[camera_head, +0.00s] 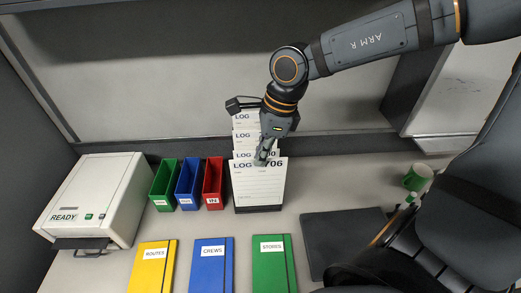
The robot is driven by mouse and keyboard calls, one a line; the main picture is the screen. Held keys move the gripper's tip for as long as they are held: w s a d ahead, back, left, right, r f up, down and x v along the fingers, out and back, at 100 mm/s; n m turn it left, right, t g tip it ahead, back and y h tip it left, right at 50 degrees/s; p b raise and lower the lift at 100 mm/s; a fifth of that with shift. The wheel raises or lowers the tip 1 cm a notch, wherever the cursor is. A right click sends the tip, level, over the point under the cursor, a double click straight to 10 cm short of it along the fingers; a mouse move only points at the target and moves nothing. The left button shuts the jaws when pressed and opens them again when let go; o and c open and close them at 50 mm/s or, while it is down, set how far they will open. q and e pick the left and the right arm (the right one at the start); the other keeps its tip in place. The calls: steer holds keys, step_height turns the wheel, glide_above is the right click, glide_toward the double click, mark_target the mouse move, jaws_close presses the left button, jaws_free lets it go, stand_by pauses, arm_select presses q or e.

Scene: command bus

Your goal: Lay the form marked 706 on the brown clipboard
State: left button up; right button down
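The form marked 706 (258,187) is the front white sheet in a dark stepped rack, upright and leaning back, with "LOG" and "706" along its top. My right gripper (262,158) comes down from above, with its fingertips at the form's top edge. They cover part of its heading. I cannot tell whether the fingers are closed on the sheet. More LOG forms (246,137) stand behind it, their numbers mostly hidden by my gripper. I do not make out a brown clipboard. My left gripper is not in view.
Green (165,184), blue (188,184) and red (213,182) bins stand left of the rack, beside a READY printer (98,195). Yellow (152,268), blue (211,265) and green (273,264) folders lie in front.

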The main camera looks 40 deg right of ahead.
steer(key=s+a, duration=0.1)
steer(key=s, duration=0.1)
steer(key=s+a+b, duration=0.1)
steer(key=shift+s+a, duration=0.1)
steer(key=shift+s, duration=0.25)
stand_by(0.5)
